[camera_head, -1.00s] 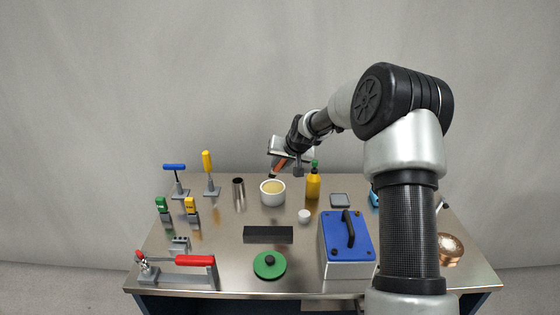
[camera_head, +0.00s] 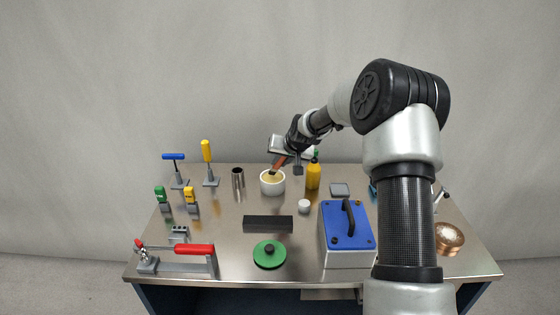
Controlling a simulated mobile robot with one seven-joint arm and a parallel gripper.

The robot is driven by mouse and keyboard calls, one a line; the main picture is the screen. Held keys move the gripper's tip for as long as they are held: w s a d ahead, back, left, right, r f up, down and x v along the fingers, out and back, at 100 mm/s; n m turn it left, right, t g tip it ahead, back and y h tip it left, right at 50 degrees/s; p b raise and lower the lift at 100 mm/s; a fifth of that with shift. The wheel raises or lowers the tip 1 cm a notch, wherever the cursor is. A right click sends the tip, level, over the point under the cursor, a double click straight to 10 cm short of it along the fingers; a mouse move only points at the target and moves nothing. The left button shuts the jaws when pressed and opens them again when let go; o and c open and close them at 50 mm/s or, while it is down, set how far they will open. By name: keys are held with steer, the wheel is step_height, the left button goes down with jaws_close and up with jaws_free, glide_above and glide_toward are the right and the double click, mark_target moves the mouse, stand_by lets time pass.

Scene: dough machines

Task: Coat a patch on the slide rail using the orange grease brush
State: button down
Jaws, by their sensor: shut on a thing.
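My gripper (camera_head: 286,150) is at the back middle of the table, shut on the orange grease brush (camera_head: 279,162). The brush tilts down to the left, its lower end at the mouth of the white pot (camera_head: 272,189) of yellowish grease. I cannot tell how deep the bristles reach. A dark flat bar (camera_head: 268,223), apparently the slide rail, lies in the middle of the table, in front of the pot and apart from the brush. No grease patch can be made out on it.
A yellow bottle (camera_head: 313,177) stands close right of the pot, a metal cylinder (camera_head: 238,178) to its left. A small white cup (camera_head: 305,206) and a blue-topped box (camera_head: 347,225) stand right of the bar. A green disc (camera_head: 269,255) and red-handled clamp (camera_head: 187,250) are in front.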

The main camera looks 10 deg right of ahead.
steer(key=shift+s+f+b, duration=0.15)
steer(key=shift+f+b, duration=0.6)
stand_by(1.9)
steer(key=shift+r, duration=0.15)
steer(key=shift+r+p, duration=1.55)
steer(key=shift+r, duration=2)
